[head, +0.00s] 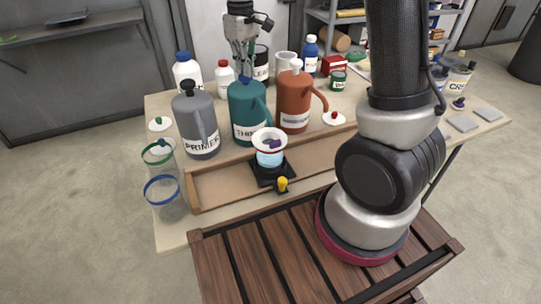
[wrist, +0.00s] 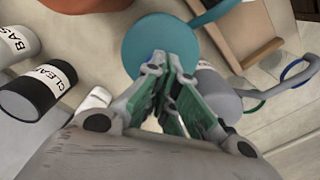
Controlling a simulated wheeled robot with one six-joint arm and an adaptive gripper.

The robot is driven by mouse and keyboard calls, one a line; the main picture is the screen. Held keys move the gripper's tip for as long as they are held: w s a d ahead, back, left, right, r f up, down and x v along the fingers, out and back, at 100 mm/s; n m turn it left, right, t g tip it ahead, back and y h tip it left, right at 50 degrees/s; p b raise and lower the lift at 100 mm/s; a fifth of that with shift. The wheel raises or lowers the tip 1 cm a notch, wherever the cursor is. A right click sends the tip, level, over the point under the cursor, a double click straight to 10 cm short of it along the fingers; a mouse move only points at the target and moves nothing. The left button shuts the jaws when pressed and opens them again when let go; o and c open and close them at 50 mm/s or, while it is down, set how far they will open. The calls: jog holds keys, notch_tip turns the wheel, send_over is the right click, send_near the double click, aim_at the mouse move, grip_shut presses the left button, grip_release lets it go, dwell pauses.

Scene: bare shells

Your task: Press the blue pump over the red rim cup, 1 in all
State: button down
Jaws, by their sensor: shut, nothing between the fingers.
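The teal jug (head: 248,115), its label partly readable as "THIN…", stands between a grey and an orange jug. The blue pump (head: 245,80) is on its top. My gripper (head: 243,66) is shut and empty, fingers pointing down just above the pump; I cannot tell whether they touch. In the wrist view, my fingertips (wrist: 168,66) are over the top of the teal jug (wrist: 150,40), and the pump is mostly hidden. A cup (head: 269,158) with pale blue inside stands on a black stand in front of the jug. A white flared piece with reddish and purple parts tops it.
Grey jug "PRIMER" (head: 196,125) is left, orange jug (head: 294,103) right. Green-rim (head: 158,155) and blue-rim (head: 165,198) clear cups are at the left edge. A wooden tray (head: 225,182) holds the black stand (head: 265,172). Bottles and cans stand behind.

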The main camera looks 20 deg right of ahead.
jog(key=shift+r, duration=1.65)
jog(key=shift+r, duration=3)
jog(key=shift+s+d+f+m, duration=0.2)
jog(key=shift+s+f, duration=0.2)
jog(key=shift+f, duration=0.2)
jog(key=shift+s+d+f+m, duration=0.1)
jog(key=shift+s+f+m, duration=0.1)
jog(key=shift+s+f, duration=0.3)
jog(key=s+d+r+m+t, duration=0.1)
jog(key=s+d+m+t, duration=0.1)
jog(key=s+d, duration=0.5)
jog(key=s+d+r+m+t, duration=0.2)
jog(key=s+d, duration=0.5)
jog(key=s, duration=1)
jog(key=shift+d+r+m, duration=0.15)
jog(key=shift+r+m, duration=0.1)
jog(key=shift+m, duration=0.35)
